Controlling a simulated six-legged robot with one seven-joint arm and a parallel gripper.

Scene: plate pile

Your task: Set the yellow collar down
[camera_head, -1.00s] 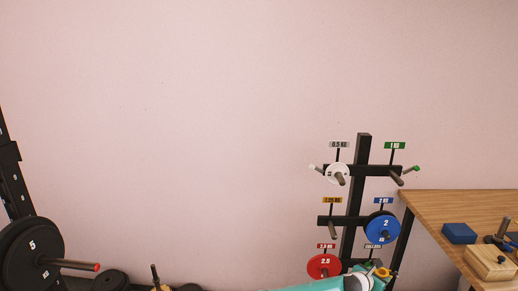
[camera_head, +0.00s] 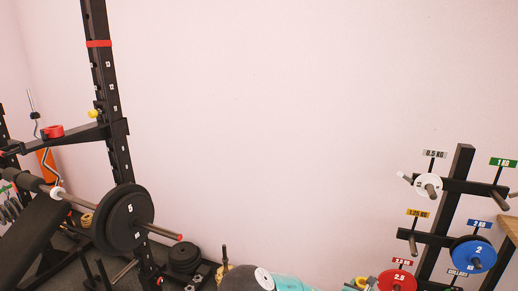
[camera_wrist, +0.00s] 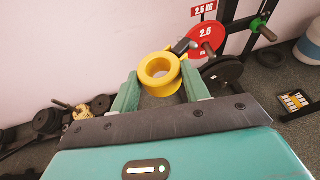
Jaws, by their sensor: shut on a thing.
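The yellow collar (camera_wrist: 149,71) is a thick ring with a dark-tipped lever. In the wrist view it sits between the green fingers of my gripper (camera_wrist: 162,86), which is shut on it. The collar is held up in the air, with its round hole facing the camera. In the head view a yellow piece of it (camera_head: 361,282) shows at the bottom edge, and most of my gripper is hidden there.
A plate tree (camera_head: 463,165) with labelled pegs, a red plate (camera_head: 398,280) and a blue plate (camera_head: 474,254) stands at right. A rack (camera_head: 103,70) with a loaded barbell (camera_head: 124,218) stands at left. A wooden table (camera_head: 509,228) shows at the right edge.

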